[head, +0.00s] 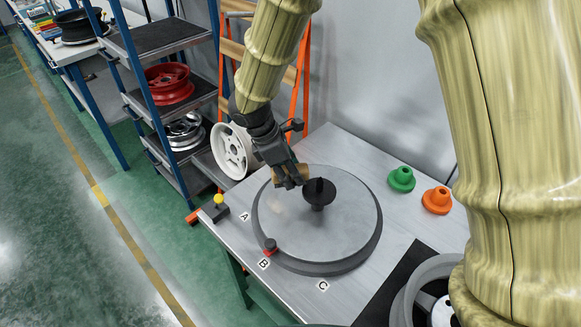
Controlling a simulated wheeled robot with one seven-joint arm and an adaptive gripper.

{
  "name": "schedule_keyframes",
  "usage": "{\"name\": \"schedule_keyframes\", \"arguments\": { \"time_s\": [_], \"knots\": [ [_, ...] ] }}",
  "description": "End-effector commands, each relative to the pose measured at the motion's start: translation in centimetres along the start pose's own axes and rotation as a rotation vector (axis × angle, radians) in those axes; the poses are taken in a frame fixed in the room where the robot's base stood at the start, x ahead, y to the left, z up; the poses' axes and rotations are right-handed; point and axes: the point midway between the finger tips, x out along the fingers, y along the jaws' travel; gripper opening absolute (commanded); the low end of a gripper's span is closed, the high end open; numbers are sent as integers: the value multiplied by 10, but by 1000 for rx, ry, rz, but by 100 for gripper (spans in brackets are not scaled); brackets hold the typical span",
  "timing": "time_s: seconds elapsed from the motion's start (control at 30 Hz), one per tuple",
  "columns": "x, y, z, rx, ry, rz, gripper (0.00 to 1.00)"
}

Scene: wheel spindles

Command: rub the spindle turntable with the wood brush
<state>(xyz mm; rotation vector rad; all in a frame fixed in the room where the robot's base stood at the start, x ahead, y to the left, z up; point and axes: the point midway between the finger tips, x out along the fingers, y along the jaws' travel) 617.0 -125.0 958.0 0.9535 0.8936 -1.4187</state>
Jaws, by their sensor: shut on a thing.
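The spindle turntable (325,241) is a round grey disc with a dark rim on the grey table. A black spindle (319,194) stands upright near its middle. My gripper (290,178) is over the far left part of the disc, just left of the spindle. It is shut on a tan wooden piece, which looks like the wood brush (284,180). The fingers hide part of the brush. I cannot tell whether the brush touches the disc.
A yellow-topped button (217,204) stands at the table's left corner. A wheel (425,292) lies at front right. A shelf of wheels stands behind left.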

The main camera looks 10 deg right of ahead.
Motion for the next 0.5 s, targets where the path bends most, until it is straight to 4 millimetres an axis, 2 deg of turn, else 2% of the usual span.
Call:
{"name": "schedule_keyframes", "arguments": {
  "time_s": [0.17,0.23,0.3,0.33,0.4,0.5],
  "knots": [
    [10,0,-8,-5,0,2,18],
    [16,0,-10,-5,1,2,15],
    [22,0,-12,-5,1,1,7],
    [25,0,-13,-4,1,1,7],
    [32,-1,-15,-4,1,-1,0],
    [41,-2,-18,-3,1,-2,0]
  ]
}}
